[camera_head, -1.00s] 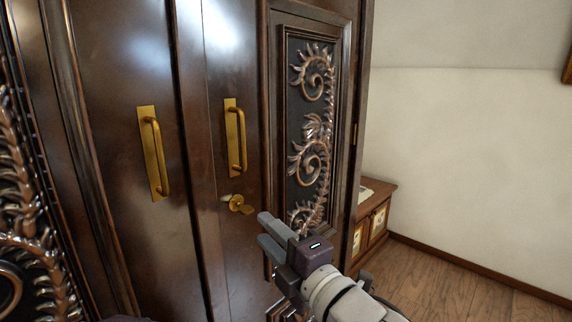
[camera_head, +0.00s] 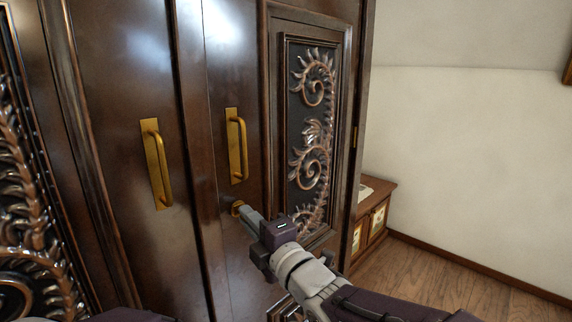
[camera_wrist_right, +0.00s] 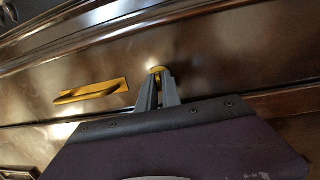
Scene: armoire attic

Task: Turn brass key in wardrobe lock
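The brass lock (camera_head: 237,207) sits on the dark wooden wardrobe's right door (camera_head: 226,75), below that door's brass handle (camera_head: 236,146). My right gripper (camera_head: 248,216) is at the lock, its fingers close together. In the right wrist view, the fingertips of my right gripper (camera_wrist_right: 158,78) meet around the brass key (camera_wrist_right: 157,70). The fingers hide most of the key, so its angle is hard to tell. My left gripper is not in view; only a dark part of my body shows at the bottom edge.
The left door's brass handle (camera_head: 157,163) is to the left of the lock. A carved scroll panel (camera_head: 312,130) is close on the right. A low wooden cabinet (camera_head: 373,215) stands beyond the wardrobe. The floor (camera_head: 450,275) at the right is clear.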

